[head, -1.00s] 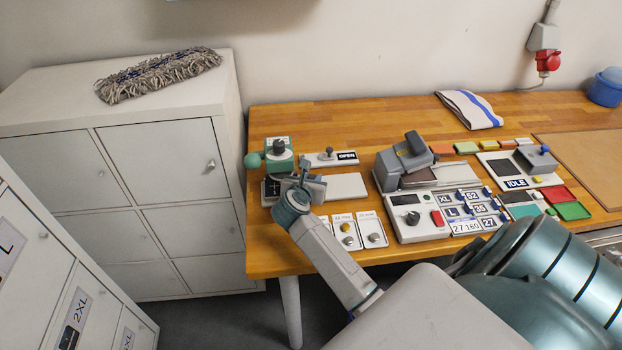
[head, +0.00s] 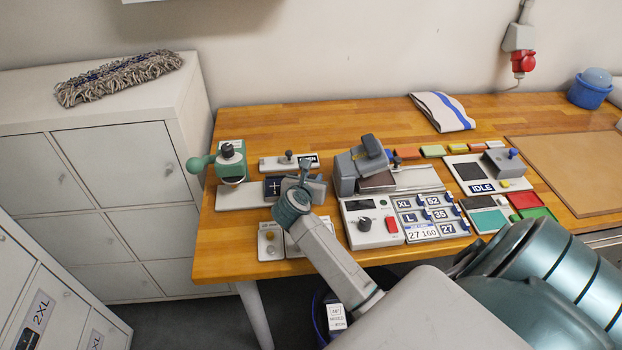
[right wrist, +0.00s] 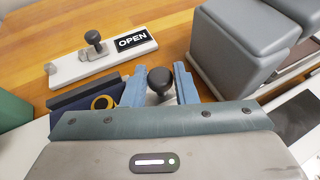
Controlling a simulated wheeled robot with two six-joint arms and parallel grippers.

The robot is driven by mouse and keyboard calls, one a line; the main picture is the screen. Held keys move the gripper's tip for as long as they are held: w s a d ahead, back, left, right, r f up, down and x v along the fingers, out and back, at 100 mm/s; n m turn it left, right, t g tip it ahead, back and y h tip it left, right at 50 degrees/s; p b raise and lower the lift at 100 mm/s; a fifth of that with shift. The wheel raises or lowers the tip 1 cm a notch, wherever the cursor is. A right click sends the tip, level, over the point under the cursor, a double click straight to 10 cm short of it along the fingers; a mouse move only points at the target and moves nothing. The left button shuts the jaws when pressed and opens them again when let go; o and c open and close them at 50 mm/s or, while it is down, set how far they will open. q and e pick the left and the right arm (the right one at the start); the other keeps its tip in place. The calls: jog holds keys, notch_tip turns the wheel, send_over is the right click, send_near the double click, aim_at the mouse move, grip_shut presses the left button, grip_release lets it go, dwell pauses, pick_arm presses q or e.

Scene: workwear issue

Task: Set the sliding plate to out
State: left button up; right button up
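The sliding plate (head: 273,188) is dark blue with a white cross and lies on a long pale base (head: 232,197). It sits to the right of the green press (head: 231,163), clear of it. In the right wrist view the dark blue plate (right wrist: 84,102) carries a yellow ring. My right gripper (head: 303,178) is over the plate's right end. In the right wrist view a dark round knob (right wrist: 160,80) sits between its fingertips (right wrist: 160,88), which look closed on it. The knob's foot is hidden. My left gripper is not in view.
Behind is a strip with a small knob and an OPEN sign (right wrist: 131,39). A grey block device (head: 350,172) stands close right of my right gripper. A control panel (head: 372,222) and knob cards (head: 270,241) lie nearer the front edge. Bare wood lies behind.

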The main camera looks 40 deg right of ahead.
jog(key=o, duration=0.4)
jog(key=shift+s+d, duration=0.1)
jog(key=shift+d, duration=0.05)
jog(key=shift+c, duration=0.2)
jog(key=shift+s+d, duration=0.1)
jog(key=shift+s+a, duration=0.1)
jog(key=shift+a, duration=0.35)
jog(key=b+v, duration=0.3)
jog(key=v, duration=0.6)
jog(key=shift+d, duration=0.1)
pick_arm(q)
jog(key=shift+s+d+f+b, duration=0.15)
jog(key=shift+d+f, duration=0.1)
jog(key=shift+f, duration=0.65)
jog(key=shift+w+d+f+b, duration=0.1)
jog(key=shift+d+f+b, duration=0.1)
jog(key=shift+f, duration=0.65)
pick_arm(e)
jog(key=shift+s+a+r, duration=0.3)
jog(key=shift+s+r, duration=0.05)
jog(key=shift+s, duration=0.05)
